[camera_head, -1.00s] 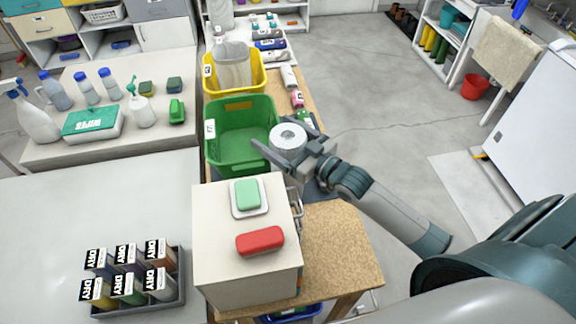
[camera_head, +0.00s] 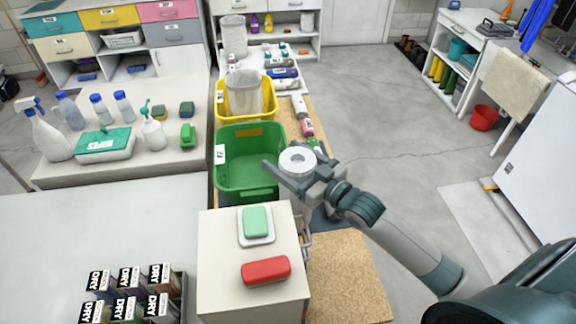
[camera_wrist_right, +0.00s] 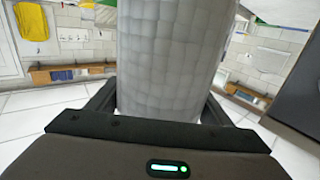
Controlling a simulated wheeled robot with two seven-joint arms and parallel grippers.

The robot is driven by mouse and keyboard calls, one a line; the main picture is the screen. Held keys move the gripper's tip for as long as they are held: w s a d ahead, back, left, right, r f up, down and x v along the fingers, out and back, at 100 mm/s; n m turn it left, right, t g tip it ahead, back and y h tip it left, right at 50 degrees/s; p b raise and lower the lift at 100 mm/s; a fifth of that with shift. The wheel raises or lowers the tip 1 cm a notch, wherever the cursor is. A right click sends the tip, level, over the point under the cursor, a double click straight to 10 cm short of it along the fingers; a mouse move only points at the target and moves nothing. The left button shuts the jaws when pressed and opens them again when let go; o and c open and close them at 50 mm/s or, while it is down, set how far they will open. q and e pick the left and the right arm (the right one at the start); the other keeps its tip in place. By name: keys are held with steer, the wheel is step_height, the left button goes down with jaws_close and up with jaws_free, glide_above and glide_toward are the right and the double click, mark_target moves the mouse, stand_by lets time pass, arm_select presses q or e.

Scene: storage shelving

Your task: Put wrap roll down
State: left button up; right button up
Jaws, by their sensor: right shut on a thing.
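The wrap roll is a white, upright roll with a grey hole in its top (camera_head: 297,160). My right gripper (camera_head: 300,176) is shut around it, at the right front corner of the green bin (camera_head: 250,190). In the right wrist view the wrap roll (camera_wrist_right: 172,60) fills the middle between the two dark fingers (camera_wrist_right: 165,108), showing a pale, quilted-looking side. The roll's lower end is hidden in the head view by my gripper and the white box. My left gripper is not in view.
A white box (camera_head: 225,265) with a green soap bar (camera_head: 256,222) and a red case (camera_head: 266,271) stands in front. A yellow bin (camera_head: 232,112) stands behind the green bin. Bare wooden tabletop (camera_head: 345,270) lies to the right of the box.

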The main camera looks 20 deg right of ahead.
step_height(320, 180, up, 3)
steer(key=shift+f+b, duration=0.2)
steer(key=shift+b, duration=0.3)
steer(key=s+d+r+b, duration=0.3)
steer(key=s+d+r, duration=0.4)
steer(key=s, duration=0.2)
steer(key=shift+s, duration=0.15)
steer(key=shift+f, duration=0.1)
